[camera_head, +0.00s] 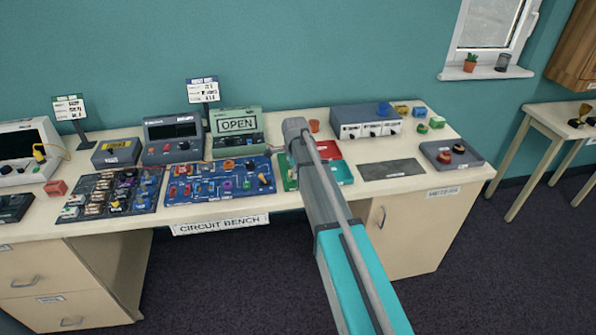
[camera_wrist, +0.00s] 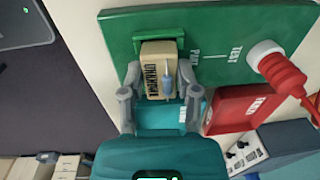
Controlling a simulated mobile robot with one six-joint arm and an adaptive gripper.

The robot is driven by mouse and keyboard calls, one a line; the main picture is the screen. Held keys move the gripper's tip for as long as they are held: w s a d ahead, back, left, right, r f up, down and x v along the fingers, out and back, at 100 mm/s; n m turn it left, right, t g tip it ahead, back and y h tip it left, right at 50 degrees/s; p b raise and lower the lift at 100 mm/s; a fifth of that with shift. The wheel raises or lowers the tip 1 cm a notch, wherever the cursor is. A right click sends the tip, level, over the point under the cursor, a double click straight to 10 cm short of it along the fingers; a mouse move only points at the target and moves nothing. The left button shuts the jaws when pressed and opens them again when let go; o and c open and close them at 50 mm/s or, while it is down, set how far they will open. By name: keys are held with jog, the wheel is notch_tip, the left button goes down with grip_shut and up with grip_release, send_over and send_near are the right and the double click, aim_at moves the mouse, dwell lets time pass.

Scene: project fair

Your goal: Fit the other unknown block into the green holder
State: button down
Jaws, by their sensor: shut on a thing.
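In the wrist view a tan block (camera_wrist: 157,66) marked UNKNOWN, with a small blue part on its face, is between the fingers of my gripper (camera_wrist: 159,97). My gripper is shut on it. I cannot tell whether the block is seated or just above the holder. In the head view the green holder (camera_head: 341,172) shows partly beside my arm, which hides the gripper and block.
A red plug-like knob with a cable (camera_wrist: 281,72) and a red box (camera_wrist: 236,108) are close to the right of my gripper. A blue circuit board (camera_head: 215,183) lies left of my arm; a grey mat (camera_head: 392,169) lies right of it. A grey instrument (camera_head: 362,122) stands behind.

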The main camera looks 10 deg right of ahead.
jog(key=shift+f+b, duration=0.3)
dwell(0.4)
jog(key=shift+c, duration=1.3)
grip_release()
jog(key=shift+o, duration=1.3)
jog(key=shift+r, duration=0.2)
jog(key=shift+r+p, duration=3.85)
jog(key=shift+p, duration=0.2)
